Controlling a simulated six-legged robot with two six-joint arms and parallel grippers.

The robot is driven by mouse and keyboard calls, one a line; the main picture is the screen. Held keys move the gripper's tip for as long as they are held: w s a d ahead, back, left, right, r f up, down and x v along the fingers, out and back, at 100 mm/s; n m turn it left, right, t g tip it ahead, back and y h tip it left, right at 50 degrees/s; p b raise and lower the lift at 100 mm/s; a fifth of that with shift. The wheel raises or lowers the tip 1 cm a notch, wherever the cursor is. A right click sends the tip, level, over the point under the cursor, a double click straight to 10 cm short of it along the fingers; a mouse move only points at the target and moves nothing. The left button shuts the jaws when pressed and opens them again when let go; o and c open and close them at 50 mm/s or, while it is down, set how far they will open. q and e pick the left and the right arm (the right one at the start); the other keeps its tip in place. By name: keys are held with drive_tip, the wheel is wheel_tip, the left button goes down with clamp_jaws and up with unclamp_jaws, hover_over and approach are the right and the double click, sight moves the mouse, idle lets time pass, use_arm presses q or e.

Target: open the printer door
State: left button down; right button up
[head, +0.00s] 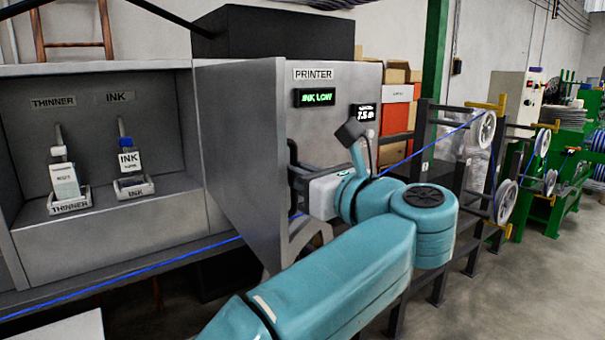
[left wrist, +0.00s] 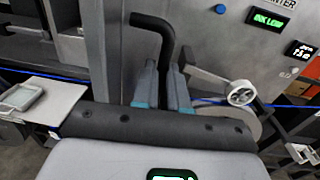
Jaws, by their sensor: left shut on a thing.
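The grey printer (head: 345,150) stands at the middle of the head view, with a PRINTER label and a green INK LOW display on its front. My right gripper is not in view.
A blue cable (head: 130,276) runs low across the scene to pulleys (head: 487,130) on the right.

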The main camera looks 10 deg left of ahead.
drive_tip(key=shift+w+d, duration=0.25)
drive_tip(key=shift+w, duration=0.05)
